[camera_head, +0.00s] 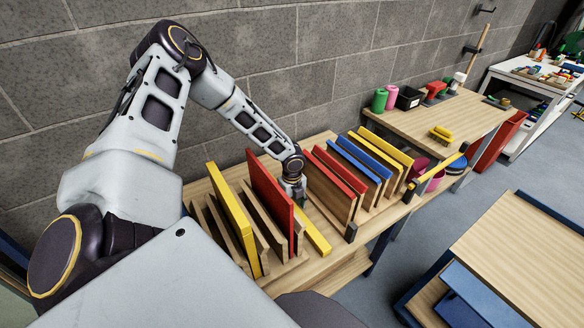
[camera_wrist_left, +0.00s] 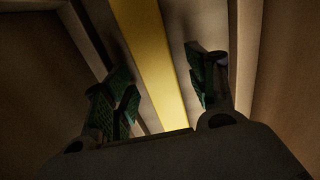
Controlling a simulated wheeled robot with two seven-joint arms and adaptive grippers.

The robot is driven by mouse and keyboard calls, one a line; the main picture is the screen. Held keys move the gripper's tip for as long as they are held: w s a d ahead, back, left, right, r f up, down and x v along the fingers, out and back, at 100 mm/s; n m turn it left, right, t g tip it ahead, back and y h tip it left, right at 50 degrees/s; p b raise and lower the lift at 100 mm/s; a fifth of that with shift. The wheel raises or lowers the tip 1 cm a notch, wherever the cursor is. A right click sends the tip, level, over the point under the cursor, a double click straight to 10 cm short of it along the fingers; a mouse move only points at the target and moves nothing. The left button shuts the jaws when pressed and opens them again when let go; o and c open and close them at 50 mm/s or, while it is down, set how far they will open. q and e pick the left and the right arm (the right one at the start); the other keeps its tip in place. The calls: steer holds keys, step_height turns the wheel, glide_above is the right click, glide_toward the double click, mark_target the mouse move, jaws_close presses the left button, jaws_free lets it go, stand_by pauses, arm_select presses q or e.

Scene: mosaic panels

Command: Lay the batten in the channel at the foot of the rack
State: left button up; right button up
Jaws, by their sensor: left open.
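A flat yellow batten (camera_head: 314,234) lies in the gap between the two groups of upright panels, its near end showing on the wooden rack (camera_head: 322,214). Its far part is hidden behind my left gripper (camera_head: 294,192) and a red panel. In the left wrist view, the yellow batten (camera_wrist_left: 148,50) runs between the two fingers of my left gripper (camera_wrist_left: 160,95). The fingers are open, with visible gaps on both sides of the batten. I cannot tell how high they are above it. The channel is not clearly visible. My right gripper is not in view.
A tall red panel (camera_head: 270,200) and a yellow panel (camera_head: 232,220) stand close left of the gripper. Red, blue and yellow panels (camera_head: 360,158) stand to its right. A block wall (camera_head: 300,90) is behind. Another yellow bar (camera_head: 440,171) is at the rack's right end.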

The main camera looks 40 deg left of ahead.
arm_select(q)
steer(key=shift+f, duration=0.15)
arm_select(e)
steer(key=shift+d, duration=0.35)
arm_select(q)
steer(key=c, duration=0.4)
jaws_close()
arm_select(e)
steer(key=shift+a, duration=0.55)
arm_select(q)
steer(key=shift+r, duration=0.2)
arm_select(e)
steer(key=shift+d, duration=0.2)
